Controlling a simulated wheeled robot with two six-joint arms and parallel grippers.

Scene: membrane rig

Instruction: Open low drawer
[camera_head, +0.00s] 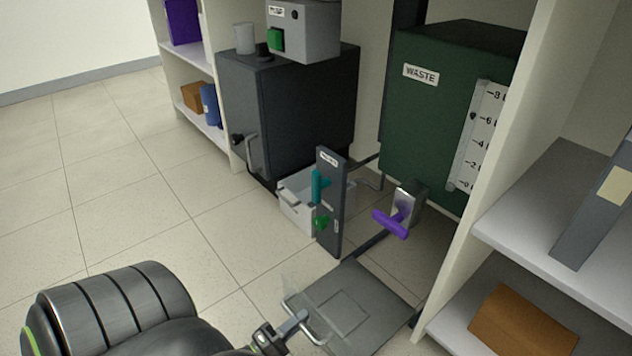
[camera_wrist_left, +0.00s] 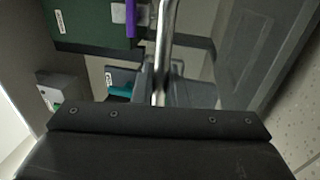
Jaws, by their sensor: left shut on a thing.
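The low drawer (camera_head: 385,318) is a flat grey box near the floor, in front of the waste tank, with a metal bar handle (camera_head: 318,334) at its left front. My left gripper (camera_head: 287,332) reaches in from the lower left and is shut on this handle. A grey panel, likely the drawer (camera_wrist_left: 262,60), fills the right of that view. I cannot tell how far out the drawer stands. My right gripper is not in view.
A dark upright panel (camera_head: 330,225) with teal and green handles stands behind the drawer. A purple valve handle (camera_head: 390,223) sits below the green waste tank (camera_head: 425,110). A white shelf (camera_head: 520,225) stands close on the right. The tiled floor at left is clear.

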